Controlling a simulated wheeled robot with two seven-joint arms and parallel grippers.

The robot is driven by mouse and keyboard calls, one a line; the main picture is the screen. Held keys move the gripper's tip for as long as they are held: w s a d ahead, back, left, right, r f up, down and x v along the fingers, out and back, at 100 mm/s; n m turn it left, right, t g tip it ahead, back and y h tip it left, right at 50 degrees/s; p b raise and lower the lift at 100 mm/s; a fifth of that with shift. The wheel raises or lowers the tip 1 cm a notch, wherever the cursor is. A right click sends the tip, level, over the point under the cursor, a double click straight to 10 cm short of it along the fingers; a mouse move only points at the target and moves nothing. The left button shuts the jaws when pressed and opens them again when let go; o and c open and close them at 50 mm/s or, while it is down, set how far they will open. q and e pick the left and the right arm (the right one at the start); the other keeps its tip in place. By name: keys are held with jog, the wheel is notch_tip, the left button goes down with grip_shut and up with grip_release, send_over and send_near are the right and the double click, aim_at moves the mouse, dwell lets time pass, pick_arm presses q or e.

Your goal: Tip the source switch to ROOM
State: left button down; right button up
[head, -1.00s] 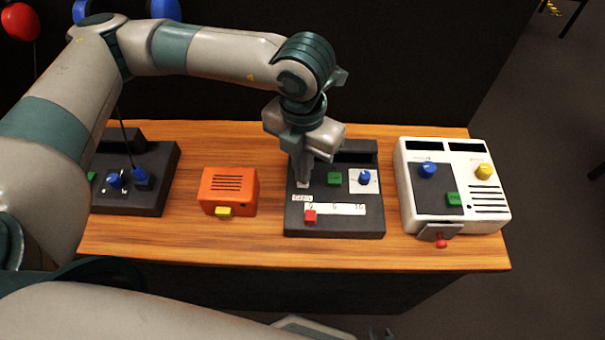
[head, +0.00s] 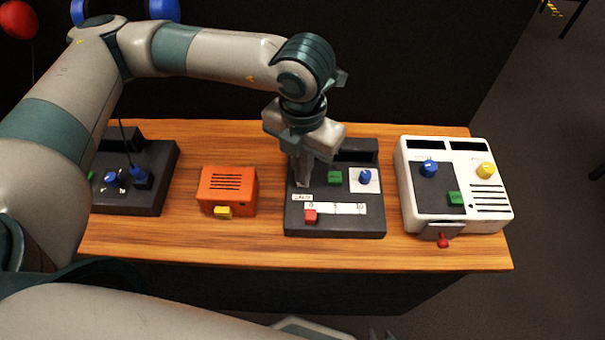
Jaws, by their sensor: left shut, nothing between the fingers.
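My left gripper (head: 303,184) is shut and empty, pointing down at the upper left of the dark middle panel (head: 334,222). Its fingertips are at or just above the panel face; I cannot tell whether they touch. They cover whatever control is there, so the source switch is not clearly seen and no ROOM label is readable. This panel also has a green button (head: 334,178), a blue knob (head: 365,176) on a white plate and a red slider (head: 310,216) on a white scale. My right gripper (head: 384,335) barely shows at the bottom edge, mostly cut off.
An orange box (head: 228,188) with a yellow button stands left of the middle panel. A white panel (head: 482,215) with knobs and a red-tipped lever (head: 443,241) stands right. Another dark panel (head: 125,200) is partly behind my arm. The wooden table front (head: 270,250) is clear.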

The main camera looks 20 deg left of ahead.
pick_arm(q)
jog(key=shift+f+b, duration=0.4)
dwell(0.3)
jog(key=shift+r, duration=0.1)
notch_tip(320, 180, up, 7)
jog(key=p, duration=0.2)
dwell(0.7)
dwell(0.6)
